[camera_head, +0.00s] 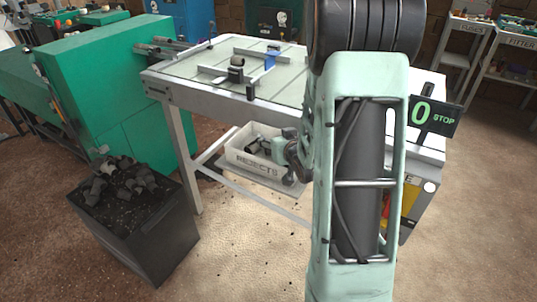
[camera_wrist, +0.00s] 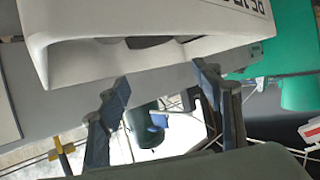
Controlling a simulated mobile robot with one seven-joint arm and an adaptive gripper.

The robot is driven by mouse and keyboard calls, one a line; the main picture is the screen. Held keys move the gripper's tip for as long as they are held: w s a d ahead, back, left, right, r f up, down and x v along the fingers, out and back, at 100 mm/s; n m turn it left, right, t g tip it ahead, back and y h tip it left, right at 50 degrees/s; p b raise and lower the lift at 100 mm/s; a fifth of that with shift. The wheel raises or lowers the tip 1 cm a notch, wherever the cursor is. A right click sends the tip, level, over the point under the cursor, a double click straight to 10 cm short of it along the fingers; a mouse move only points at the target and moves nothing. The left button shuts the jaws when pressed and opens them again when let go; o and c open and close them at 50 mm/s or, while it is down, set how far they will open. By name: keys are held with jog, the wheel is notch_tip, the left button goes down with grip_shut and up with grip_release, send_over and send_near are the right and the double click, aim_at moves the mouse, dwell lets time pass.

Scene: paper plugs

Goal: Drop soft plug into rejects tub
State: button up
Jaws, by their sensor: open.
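The rejects tub (camera_head: 268,166) is pale, lettered REJECTS on its front, and sits low beneath the table. In the wrist view the tub (camera_wrist: 60,50) fills the top, with lettering upside down and dark shapes at its opening. My gripper (camera_wrist: 163,78) is open; its fingers are apart, close to the tub's edge in the picture. Nothing is seen gripped. In the head view my wrist is at the tub, and my arm hides its right part. A dark grey plug (camera_head: 237,61) stands on the table fixture. I cannot tell which plug is the soft one.
The table (camera_head: 165,85) stands over the tub, with its legs and lower rail close around it. A black bin (camera_head: 150,240) of dark scraps stands at the left. A green machine (camera_head: 95,75) stands behind it. A STOP sign (camera_head: 437,115) is at the right. Front floor is clear.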

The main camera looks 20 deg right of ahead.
jog(key=shift+s, duration=0.1)
jog(key=v, duration=0.7)
jog(key=shift+s+r, duration=0.1)
jog(key=shift+s, duration=0.05)
